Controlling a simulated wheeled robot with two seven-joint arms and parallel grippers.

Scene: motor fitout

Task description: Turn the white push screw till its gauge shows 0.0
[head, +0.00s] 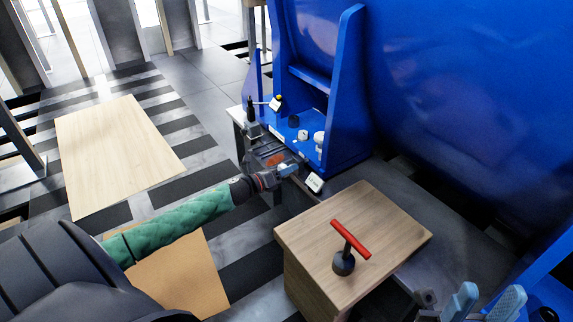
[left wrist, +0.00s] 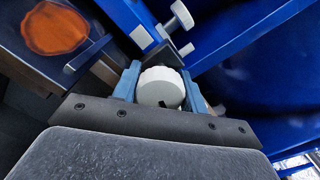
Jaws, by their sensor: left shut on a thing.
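My left gripper (head: 291,169) is at the near end of the blue machine frame. In the left wrist view its light-blue fingers (left wrist: 158,84) are shut on the white push screw (left wrist: 160,88), a round ribbed knob with a dark notch low on its face.
Other white knobs (head: 318,137) sit on the blue frame (head: 345,140); one shows in the left wrist view (left wrist: 182,14). A wooden box (head: 390,222) with a red-handled tool (head: 350,240) stands in front. An orange disc (left wrist: 55,28) lies left of the held screw.

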